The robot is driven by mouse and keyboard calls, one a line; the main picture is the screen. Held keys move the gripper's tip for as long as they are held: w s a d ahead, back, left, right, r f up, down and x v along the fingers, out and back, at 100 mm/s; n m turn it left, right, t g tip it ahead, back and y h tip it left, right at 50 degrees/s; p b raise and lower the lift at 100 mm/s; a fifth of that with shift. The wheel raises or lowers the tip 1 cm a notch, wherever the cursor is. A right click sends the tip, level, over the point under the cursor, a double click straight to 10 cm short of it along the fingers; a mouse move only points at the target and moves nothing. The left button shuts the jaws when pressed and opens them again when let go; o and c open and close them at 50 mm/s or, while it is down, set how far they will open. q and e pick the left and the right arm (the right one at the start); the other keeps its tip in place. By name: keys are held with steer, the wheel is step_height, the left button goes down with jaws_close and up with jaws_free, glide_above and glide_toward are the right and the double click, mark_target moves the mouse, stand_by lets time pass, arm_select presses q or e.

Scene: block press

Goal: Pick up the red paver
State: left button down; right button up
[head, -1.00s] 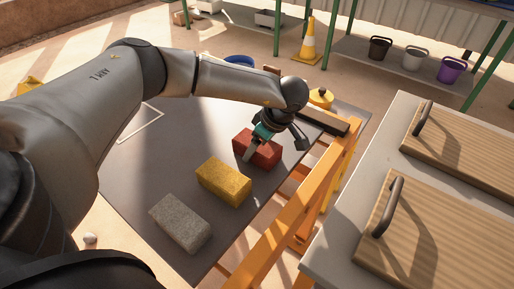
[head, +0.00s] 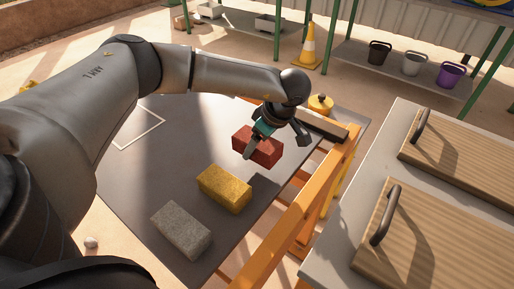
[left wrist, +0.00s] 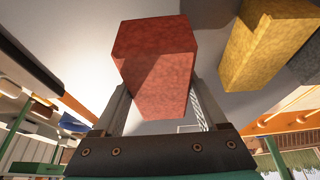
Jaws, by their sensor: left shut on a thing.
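The red paver (head: 265,150) is between the fingers of my left gripper (head: 257,143), which is shut on it. The paver appears to be held a little above the dark table, over its right part. In the left wrist view the red paver (left wrist: 158,60) fills the space between the two fingers (left wrist: 160,102), and its long end points away from the palm. One finger is partly hidden behind the paver in the head view. My right gripper is not in view.
A yellow paver (head: 223,189) and a grey paver (head: 181,230) lie on the table (head: 165,172) nearer to me. An orange rail (head: 290,232) runs along the right edge. A grey counter (head: 330,253) with handled wooden boards stands to the right.

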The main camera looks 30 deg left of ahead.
arm_select(q)
step_height(320, 180, up, 17)
steer(key=p, duration=0.5)
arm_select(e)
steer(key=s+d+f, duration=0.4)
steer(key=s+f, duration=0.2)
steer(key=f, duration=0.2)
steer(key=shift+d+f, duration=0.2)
arm_select(q)
steer(key=shift+r, duration=0.1)
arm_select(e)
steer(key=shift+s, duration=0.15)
